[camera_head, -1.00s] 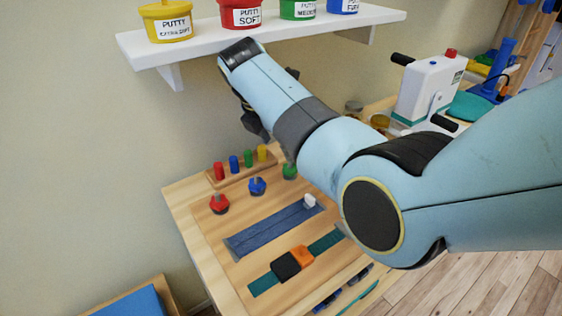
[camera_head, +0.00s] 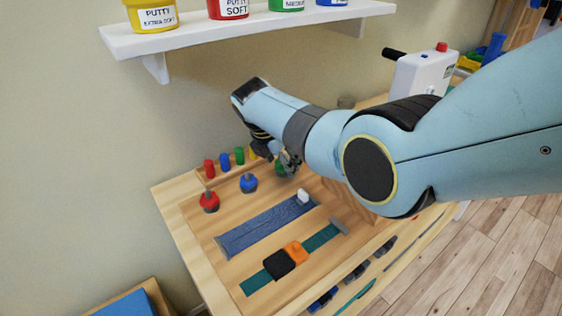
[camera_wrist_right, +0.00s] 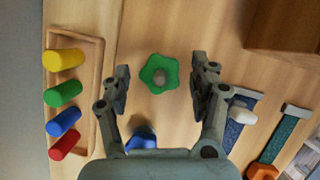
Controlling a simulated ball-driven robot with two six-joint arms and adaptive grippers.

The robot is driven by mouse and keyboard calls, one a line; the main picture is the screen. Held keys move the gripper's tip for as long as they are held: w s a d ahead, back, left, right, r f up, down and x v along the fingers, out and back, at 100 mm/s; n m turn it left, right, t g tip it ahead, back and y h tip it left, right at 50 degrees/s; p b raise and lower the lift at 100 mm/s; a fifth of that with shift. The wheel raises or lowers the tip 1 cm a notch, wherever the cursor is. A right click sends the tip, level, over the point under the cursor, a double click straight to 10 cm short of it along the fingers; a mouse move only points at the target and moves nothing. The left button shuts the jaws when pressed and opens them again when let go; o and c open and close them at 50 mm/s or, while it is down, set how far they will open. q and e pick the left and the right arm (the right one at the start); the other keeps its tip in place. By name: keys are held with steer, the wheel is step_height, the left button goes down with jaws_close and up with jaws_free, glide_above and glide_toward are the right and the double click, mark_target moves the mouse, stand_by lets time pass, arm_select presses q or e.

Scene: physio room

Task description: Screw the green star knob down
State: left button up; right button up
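The green star knob (camera_wrist_right: 159,73) shows whole in the right wrist view, with a grey stud at its centre, on the wooden board. In the head view the green knob (camera_head: 281,168) is partly hidden by my right gripper (camera_head: 288,163). In the right wrist view my right gripper (camera_wrist_right: 160,84) is open and empty, with one finger on each side of the knob and clear gaps. I cannot tell its exact height above the knob. The blue knob (camera_head: 249,183) and red knob (camera_head: 209,202) stand to the left. My left gripper is not in view.
A peg rack (camera_wrist_right: 98,60) with yellow, green, blue and red pegs is beside the knobs. A blue strap (camera_head: 262,229) and a teal strap with a buckle (camera_head: 318,240) lie in front. A white shelf (camera_head: 230,33) with putty tubs hangs above.

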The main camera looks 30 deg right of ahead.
steer(key=c, duration=1)
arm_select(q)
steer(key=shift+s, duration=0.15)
arm_select(e)
steer(key=shift+c, duration=0.2)
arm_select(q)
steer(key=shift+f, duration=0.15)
